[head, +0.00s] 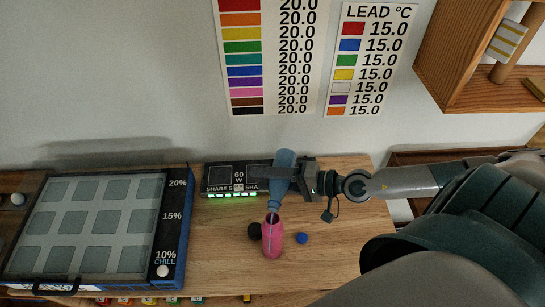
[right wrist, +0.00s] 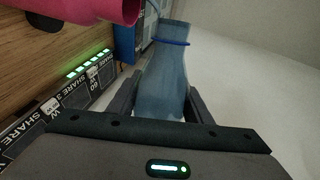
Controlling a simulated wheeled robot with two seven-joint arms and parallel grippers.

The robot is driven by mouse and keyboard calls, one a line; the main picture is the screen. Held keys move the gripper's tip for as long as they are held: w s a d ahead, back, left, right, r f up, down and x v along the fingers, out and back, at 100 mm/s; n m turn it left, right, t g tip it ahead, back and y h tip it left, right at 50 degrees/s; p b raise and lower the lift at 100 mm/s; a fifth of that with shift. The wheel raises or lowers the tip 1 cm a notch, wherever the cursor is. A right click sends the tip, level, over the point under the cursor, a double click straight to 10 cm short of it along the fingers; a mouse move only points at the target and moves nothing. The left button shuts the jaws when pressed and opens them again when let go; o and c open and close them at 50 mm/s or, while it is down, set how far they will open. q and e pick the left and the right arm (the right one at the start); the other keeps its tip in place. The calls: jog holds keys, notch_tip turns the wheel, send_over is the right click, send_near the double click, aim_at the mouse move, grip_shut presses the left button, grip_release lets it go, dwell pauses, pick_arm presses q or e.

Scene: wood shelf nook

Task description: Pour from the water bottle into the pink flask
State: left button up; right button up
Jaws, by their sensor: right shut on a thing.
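The blue water bottle (head: 284,160) is held in my right gripper (head: 280,175), which is shut around its body. The bottle is tipped with its neck pointing down, close to the open mouth of the pink flask (head: 272,240). I cannot tell whether the two touch or whether water is flowing. The pink flask stands upright on the wooden table. In the right wrist view the bottle (right wrist: 166,75) sits between the fingers, with a blue ring at its neck, and part of the pink flask (right wrist: 105,10) shows at the top. My left gripper is not in view.
A blue cap (head: 302,238) lies right of the flask and a black round thing (head: 254,231) left of it. A dark power box (head: 220,178) stands behind. A chill case (head: 85,225) fills the left. The table's right part (head: 350,235) is clear.

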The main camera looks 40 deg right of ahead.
jog(key=shift+r+n+p, duration=0.4)
jog(key=shift+p, duration=0.5)
dwell(1.1)
jog(key=shift+s+a, duration=0.1)
jog(key=shift+a, duration=0.15)
jog(key=shift+d+r+n+t, duration=0.15)
jog(key=shift+r+n+t, duration=0.15)
jog(key=shift+n, duration=0.1)
dwell(0.4)
jog(key=b, duration=0.1)
jog(key=f+m+b, duration=0.1)
jog(key=b, duration=0.1)
jog(key=f+m+b, duration=0.1)
jog(key=b, duration=0.1)
jog(key=shift+w+d+f+g, duration=0.15)
jog(key=shift+w+f+g, duration=0.1)
jog(key=shift+g, duration=0.15)
dwell(0.5)
